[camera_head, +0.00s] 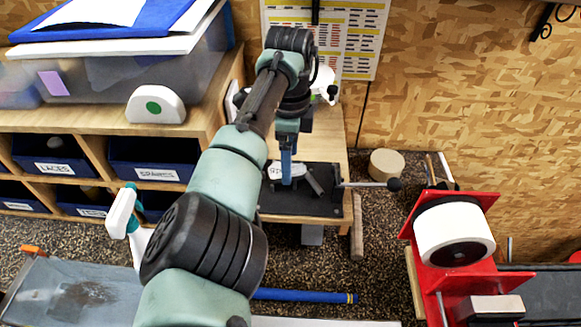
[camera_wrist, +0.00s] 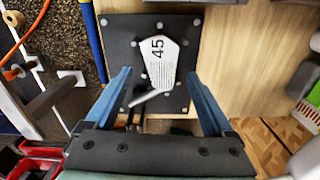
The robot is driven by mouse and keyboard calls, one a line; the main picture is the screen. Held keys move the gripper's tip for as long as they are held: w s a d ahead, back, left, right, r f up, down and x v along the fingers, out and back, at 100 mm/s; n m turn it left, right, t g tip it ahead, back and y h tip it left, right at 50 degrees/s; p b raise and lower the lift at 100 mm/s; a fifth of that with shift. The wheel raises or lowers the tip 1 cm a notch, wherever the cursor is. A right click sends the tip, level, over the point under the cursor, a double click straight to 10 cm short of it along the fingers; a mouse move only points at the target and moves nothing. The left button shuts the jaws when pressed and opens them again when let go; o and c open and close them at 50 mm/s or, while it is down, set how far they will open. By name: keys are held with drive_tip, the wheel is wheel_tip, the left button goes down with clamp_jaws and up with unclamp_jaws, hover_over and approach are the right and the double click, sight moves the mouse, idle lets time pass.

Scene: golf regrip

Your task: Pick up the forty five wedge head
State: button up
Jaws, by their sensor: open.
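The forty five wedge head (camera_wrist: 162,62) is a pale grey club head with "45" and grooves on its face and a short grey hosel. It lies on a black plate (camera_wrist: 118,40) with grey studs, on a wooden bench top. It also shows in the head view (camera_head: 274,172), partly hidden by my gripper. My gripper (camera_wrist: 158,76) is open, with its two blue fingers apart. In the wrist view the fingers frame the lower part of the head, one on each side. In the head view my gripper (camera_head: 287,166) points down over the plate; contact cannot be told.
A lever with a black knob (camera_head: 394,184) sticks out right of the plate. A wooden disc (camera_head: 387,163) and a red stand with a white roll (camera_head: 453,234) are further right. A plastic bin (camera_head: 150,68) stands on the shelf at left. A blue shaft (camera_head: 305,296) lies in front.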

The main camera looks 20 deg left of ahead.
wheel_tip(320, 180, down, 2)
drive_tip(key=shift+f, duration=0.1)
drive_tip(key=shift+w, duration=0.1)
clamp_jaws()
idle(0.4)
